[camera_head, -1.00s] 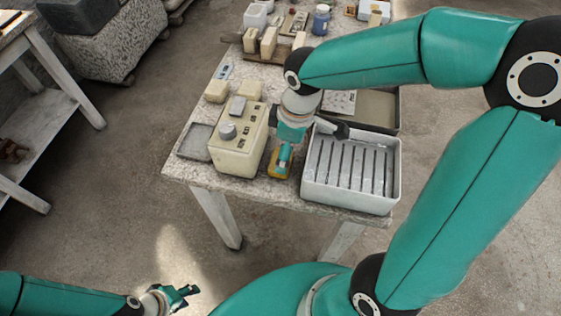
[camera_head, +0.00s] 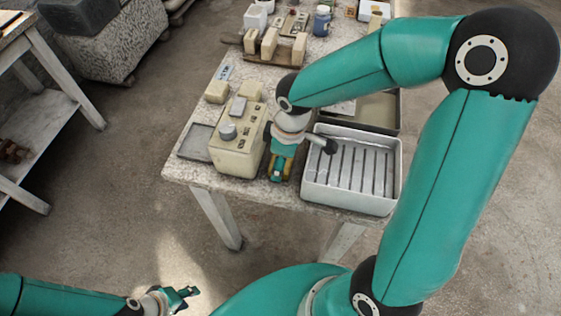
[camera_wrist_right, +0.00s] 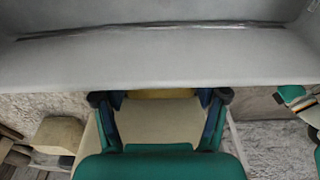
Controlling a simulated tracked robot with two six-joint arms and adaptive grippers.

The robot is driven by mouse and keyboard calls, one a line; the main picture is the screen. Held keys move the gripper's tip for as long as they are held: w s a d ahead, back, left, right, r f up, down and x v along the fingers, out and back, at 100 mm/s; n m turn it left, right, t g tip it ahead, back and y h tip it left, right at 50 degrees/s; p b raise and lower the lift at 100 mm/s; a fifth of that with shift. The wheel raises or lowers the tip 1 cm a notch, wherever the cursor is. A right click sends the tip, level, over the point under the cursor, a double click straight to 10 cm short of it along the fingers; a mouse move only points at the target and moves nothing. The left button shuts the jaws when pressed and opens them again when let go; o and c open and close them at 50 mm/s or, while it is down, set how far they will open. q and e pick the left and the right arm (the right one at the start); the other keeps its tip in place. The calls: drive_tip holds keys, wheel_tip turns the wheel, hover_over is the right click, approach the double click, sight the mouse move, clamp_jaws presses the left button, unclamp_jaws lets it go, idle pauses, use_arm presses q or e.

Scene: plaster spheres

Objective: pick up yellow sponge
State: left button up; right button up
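The yellow sponge (camera_head: 288,166) lies near the table's front edge, between the beige control box and the grey tray, mostly covered by my right gripper. In the right wrist view a strip of the sponge (camera_wrist_right: 160,93) shows between the two dark fingertips. My right gripper (camera_head: 278,175) points down over it, fingers spread to either side; whether they touch it is unclear. My left gripper (camera_head: 183,294) is low at the front, away from the table, with its fingers apart and empty.
The beige control box (camera_head: 238,145) stands close left of the right gripper. The grey slatted tray (camera_head: 352,202) stands close on its right. A shallow dark tray (camera_head: 195,142) lies at the left edge. Several blocks and jars stand at the back of the table.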

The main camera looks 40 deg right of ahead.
drive_tip(key=shift+r, duration=0.15)
wheel_tip(320, 180, up, 20)
drive_tip(key=shift+f+p, duration=0.1)
drive_tip(key=shift+p, duration=1)
drive_tip(key=shift+o, duration=0.5)
drive_tip(key=c, duration=0.4)
drive_tip(key=shift+o, duration=0.2)
